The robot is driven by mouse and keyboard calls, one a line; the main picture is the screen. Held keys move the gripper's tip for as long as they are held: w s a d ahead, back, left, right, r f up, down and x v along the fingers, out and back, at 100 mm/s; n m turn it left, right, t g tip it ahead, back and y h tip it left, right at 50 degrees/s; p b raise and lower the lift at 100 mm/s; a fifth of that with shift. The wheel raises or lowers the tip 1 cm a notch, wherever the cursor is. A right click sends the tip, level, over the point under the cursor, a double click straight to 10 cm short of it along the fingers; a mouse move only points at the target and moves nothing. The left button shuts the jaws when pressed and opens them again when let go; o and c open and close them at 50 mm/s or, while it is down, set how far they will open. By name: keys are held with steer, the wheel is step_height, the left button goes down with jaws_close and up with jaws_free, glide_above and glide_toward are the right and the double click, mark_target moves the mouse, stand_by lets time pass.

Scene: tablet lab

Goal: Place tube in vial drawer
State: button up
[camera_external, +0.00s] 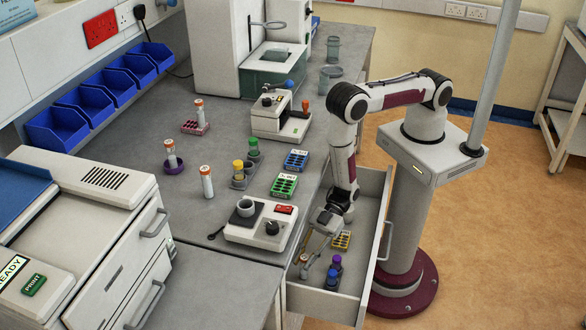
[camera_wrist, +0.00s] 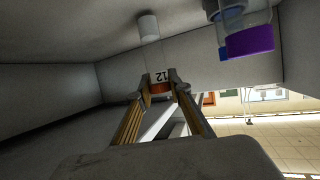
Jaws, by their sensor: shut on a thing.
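The vial drawer (camera_external: 376,225) is pulled out from the right side of the bench. My gripper (camera_external: 304,262) is down inside it, towards its front left. In the wrist view my gripper (camera_wrist: 160,86) is shut on a tube with an orange band and a label reading 12 (camera_wrist: 160,76); a white part (camera_wrist: 148,27) shows farther along it. A purple-capped vial (camera_external: 336,260) and a blue-capped vial (camera_external: 332,275) stand in the drawer just right of my gripper. The purple cap (camera_wrist: 250,40) also shows in the wrist view. Whether the held tube touches the drawer floor is unclear.
A yellow rack (camera_external: 342,240) lies in the drawer behind the vials. The bench holds a hotplate device (camera_external: 262,228), green rack (camera_external: 284,186), blue rack (camera_external: 296,160) and several orange-topped tubes, one standing alone (camera_external: 206,182). The drawer walls are close around my gripper.

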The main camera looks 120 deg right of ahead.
steer(key=shift+f, duration=0.25)
steer(key=o, duration=0.9)
steer(key=shift+c, duration=0.2)
steer(key=shift+r, duration=0.15)
steer(key=shift+s, duration=0.1)
steer(key=v, duration=1.1)
steer(key=shift+s+d+r, duration=0.15)
steer(key=shift+s+d, duration=0.1)
steer(key=shift+s, duration=0.05)
steer(key=shift+r, duration=0.1)
